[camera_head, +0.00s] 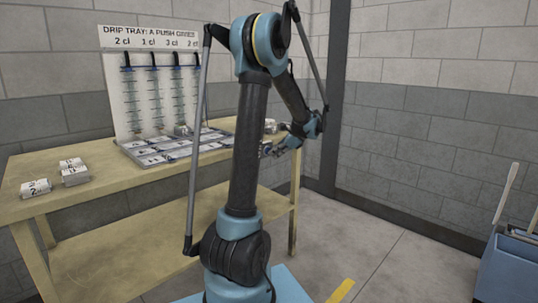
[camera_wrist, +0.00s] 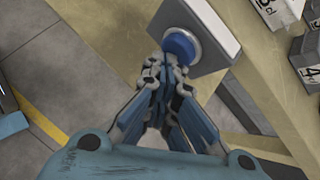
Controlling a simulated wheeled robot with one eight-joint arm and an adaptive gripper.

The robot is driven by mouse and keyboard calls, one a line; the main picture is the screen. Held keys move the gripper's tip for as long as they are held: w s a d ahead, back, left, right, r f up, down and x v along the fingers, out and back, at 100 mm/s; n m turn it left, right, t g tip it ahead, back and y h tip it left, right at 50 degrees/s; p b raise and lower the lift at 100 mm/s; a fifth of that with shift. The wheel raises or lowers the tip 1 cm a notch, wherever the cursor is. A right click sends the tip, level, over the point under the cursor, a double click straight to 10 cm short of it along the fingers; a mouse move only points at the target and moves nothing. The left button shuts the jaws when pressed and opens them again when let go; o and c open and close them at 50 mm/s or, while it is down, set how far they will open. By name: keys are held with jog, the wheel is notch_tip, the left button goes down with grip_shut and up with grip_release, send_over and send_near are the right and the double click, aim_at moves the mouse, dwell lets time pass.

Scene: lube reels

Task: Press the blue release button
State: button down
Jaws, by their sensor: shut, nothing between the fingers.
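The blue release button (camera_wrist: 181,44) is a round blue cap in a pale ring on a grey box (camera_wrist: 218,33) at the table's edge, in the upper middle of the wrist view. My gripper (camera_wrist: 164,68) is shut and empty. Its fingertips lie at the button's lower-left edge in that view; I cannot tell whether they touch it. In the head view my gripper (camera_head: 268,150) is at the right end of the wooden table (camera_head: 120,200), and I cannot make out the button there.
White numbered blocks (camera_wrist: 277,12) stand right of the button box. In the head view, a dispenser board (camera_head: 115,75) and a drip tray (camera_head: 165,158) stand on the table, with loose labelled blocks (camera_head: 75,175) at left. A blue bin (camera_head: 510,265) stands far right.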

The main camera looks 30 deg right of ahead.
jog(key=shift+s, duration=0.1)
jog(key=shift+s+d, duration=0.3)
jog(key=shift+s, duration=0.5)
jog(key=s, duration=0.1)
jog(key=s+d, duration=0.1)
jog(key=s, duration=0.2)
jog(key=shift+s+d, duration=0.25)
jog(key=shift+s, duration=0.1)
dwell(1.3)
